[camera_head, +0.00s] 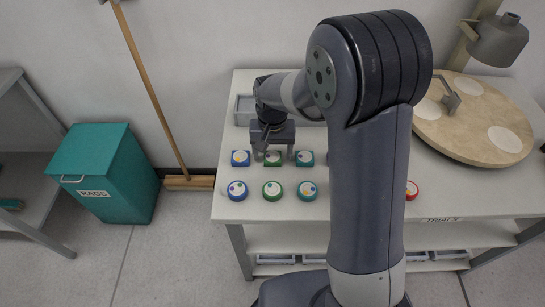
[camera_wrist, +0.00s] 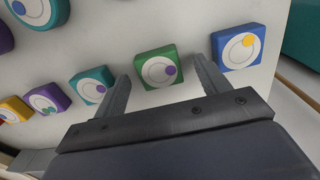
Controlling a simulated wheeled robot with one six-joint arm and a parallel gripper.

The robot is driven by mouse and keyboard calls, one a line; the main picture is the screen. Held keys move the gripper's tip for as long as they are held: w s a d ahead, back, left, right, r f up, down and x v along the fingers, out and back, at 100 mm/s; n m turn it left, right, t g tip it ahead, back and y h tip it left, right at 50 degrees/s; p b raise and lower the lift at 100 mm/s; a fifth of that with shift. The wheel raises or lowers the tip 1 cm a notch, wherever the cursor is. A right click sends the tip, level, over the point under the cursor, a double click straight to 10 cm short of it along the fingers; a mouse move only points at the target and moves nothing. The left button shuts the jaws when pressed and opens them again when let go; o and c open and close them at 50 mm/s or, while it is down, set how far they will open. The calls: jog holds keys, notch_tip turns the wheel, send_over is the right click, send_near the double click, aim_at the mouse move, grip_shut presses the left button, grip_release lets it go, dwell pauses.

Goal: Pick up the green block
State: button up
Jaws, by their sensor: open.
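The green block (camera_head: 273,160) is a rounded square with a white disc and a purple dot on top. It lies on the white table in the back row, between a blue square block (camera_head: 240,158) and a teal square block (camera_head: 305,158). My gripper (camera_head: 274,154) is open above the green block, fingers pointing down. In the wrist view the green block (camera_wrist: 157,67) shows between the two open fingertips (camera_wrist: 161,75). I cannot tell how far the fingers are above it. A round green piece (camera_head: 272,191) lies in the front row.
A blue round piece (camera_head: 237,190) and a teal round piece (camera_head: 307,190) flank the round green one. Purple (camera_wrist: 50,97) and yellow (camera_wrist: 15,110) blocks continue the row. A round wooden turntable (camera_head: 470,115) stands at right, a grey tray (camera_head: 243,108) behind my gripper.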

jog(key=shift+f, duration=0.4)
jog(key=shift+c, duration=0.2)
jog(key=c, duration=1.1)
